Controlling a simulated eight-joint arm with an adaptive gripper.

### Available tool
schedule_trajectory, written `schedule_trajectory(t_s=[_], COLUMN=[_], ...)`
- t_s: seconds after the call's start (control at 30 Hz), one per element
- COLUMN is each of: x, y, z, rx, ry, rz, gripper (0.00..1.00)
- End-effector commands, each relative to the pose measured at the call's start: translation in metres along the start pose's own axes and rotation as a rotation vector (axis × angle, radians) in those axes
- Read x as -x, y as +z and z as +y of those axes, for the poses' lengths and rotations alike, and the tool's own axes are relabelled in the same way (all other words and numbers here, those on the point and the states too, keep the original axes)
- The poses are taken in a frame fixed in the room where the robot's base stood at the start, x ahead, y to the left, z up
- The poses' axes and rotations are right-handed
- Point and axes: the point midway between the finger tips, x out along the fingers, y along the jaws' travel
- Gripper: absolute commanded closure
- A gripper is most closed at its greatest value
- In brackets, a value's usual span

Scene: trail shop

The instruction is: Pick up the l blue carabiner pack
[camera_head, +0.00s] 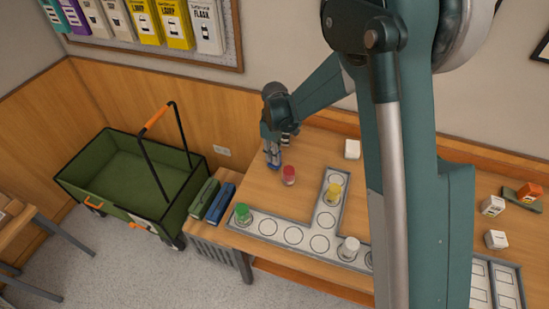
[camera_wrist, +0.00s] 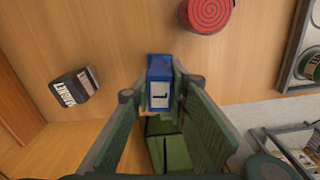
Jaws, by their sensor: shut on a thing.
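The blue carabiner pack (camera_wrist: 159,68) is a small blue box with a white label bearing a dark "L"-like mark. In the wrist view it stands between the two fingers of my gripper (camera_wrist: 162,90), which is shut on it. In the head view the gripper (camera_head: 274,148) is over the back left of the wooden table, and a bit of the blue pack (camera_head: 273,164) shows below it. I cannot tell whether the pack touches the table.
A red-topped jar (camera_head: 289,175) stands just right of the pack. A grey circle-marked tray (camera_head: 270,214) holds green, yellow and white jars. A white box (camera_head: 352,149) stands behind. A green cart (camera_head: 125,174) and a slatted stand (camera_head: 217,236) are left.

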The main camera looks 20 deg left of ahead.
Motion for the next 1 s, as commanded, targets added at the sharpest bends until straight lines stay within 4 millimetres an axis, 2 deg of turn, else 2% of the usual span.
schedule_trajectory(t_s=[0.27,0.73,1.0], x=[0.018,0.084,0.099], y=[0.000,0.000,0.000], z=[0.000,0.000,0.000], rx=[0.000,0.000,0.000], ry=[0.000,0.000,0.000], rz=[0.000,0.000,0.000], gripper=[0.97,0.97,0.97])
